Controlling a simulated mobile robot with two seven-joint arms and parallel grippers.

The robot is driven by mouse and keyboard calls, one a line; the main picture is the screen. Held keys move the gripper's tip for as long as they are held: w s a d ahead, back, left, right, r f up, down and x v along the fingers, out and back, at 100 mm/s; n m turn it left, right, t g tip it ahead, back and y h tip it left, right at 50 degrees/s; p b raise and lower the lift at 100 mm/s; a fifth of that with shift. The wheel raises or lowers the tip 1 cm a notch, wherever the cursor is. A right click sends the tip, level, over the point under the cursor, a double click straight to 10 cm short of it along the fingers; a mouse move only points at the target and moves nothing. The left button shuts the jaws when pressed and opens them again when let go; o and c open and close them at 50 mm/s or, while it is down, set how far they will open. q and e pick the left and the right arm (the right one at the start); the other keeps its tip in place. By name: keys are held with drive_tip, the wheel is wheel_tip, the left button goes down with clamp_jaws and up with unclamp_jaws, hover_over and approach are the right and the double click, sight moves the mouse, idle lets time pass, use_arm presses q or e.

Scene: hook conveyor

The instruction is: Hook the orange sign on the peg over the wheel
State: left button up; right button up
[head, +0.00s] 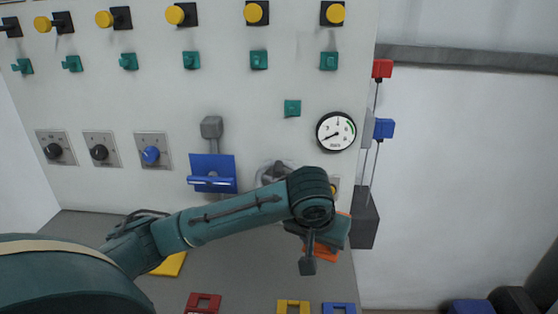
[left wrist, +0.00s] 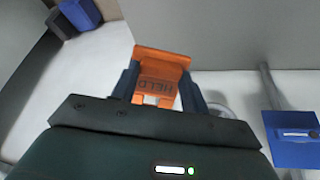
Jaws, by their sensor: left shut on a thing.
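The orange sign (left wrist: 160,68) is between the fingers of my left gripper (left wrist: 160,90), with lettering on its face. In the head view the same sign (head: 320,254) shows only as a strip below my left gripper (head: 328,238), which is shut on it in front of the panel's lower right. A grey round part that looks like the wheel (head: 268,171) shows just above my left forearm, which covers most of it. I cannot make out a peg over it. My right gripper is in neither view.
A blue sign (head: 212,166) is on the panel below a grey fitting (head: 211,127). A gauge (head: 336,132) is above my gripper. A dark block (head: 365,219) hangs close at right. Red (head: 203,300), yellow (head: 293,304) and blue (head: 339,307) pieces lie below.

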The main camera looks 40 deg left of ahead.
use_arm(q)
drive_tip(key=w+a+r+n+t+y+b, duration=0.15)
drive_tip(key=w+a+r+t+y, duration=0.3)
drive_tip(key=a+r+t, duration=0.8)
drive_tip(key=a+f+b+x, duration=0.1)
drive_tip(key=x, duration=0.7)
drive_tip(key=shift+a, duration=0.4)
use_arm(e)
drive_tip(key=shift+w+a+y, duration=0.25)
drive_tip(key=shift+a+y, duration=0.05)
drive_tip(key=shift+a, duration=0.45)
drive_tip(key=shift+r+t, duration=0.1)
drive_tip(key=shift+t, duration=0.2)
use_arm(q)
drive_tip(key=o, duration=1.1)
drive_tip(key=shift+c, duration=0.2)
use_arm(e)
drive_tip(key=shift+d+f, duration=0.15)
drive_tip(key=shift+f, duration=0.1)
use_arm(q)
drive_tip(key=shift+f, duration=0.1)
